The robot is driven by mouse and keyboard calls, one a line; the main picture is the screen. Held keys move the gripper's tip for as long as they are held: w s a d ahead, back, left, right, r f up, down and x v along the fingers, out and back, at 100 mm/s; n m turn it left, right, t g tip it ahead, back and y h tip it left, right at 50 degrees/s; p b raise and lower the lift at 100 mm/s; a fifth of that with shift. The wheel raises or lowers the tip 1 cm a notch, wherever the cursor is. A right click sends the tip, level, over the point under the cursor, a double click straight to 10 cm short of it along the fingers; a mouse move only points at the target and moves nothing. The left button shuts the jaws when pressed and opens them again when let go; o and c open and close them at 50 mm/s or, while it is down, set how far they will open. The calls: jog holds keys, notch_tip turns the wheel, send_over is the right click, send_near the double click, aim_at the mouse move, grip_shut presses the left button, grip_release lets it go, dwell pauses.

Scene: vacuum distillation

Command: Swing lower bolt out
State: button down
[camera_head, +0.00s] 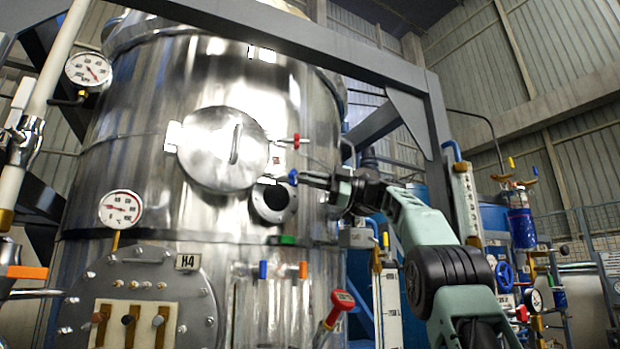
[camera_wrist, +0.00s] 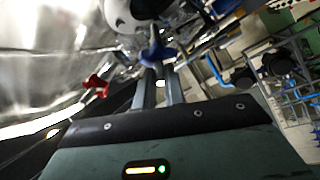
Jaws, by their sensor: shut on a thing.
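The tank's round polished hatch (camera_head: 223,149) lies flat against the shell, with a bar handle on it. At its right edge is an upper bolt with a red wing knob (camera_head: 295,141); the red knob also shows in the wrist view (camera_wrist: 96,86). Below it is the lower bolt with a blue wing knob (camera_head: 292,177), which also shows in the wrist view (camera_wrist: 157,49). My gripper (camera_head: 305,180) reaches in from the right and is shut on the blue knob; its fingers also show in the wrist view (camera_wrist: 161,72). The fingers partly hide the lower bolt's shaft.
The steel tank shell (camera_head: 180,220) curves behind. A grey steel frame post (camera_head: 436,140) stands to the right of my wrist.

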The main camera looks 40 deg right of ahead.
jog(key=c, duration=1.5)
grip_release()
jog(key=b+v, duration=0.1)
jog(key=v, duration=1.6)
jog(key=shift+s+d, duration=0.15)
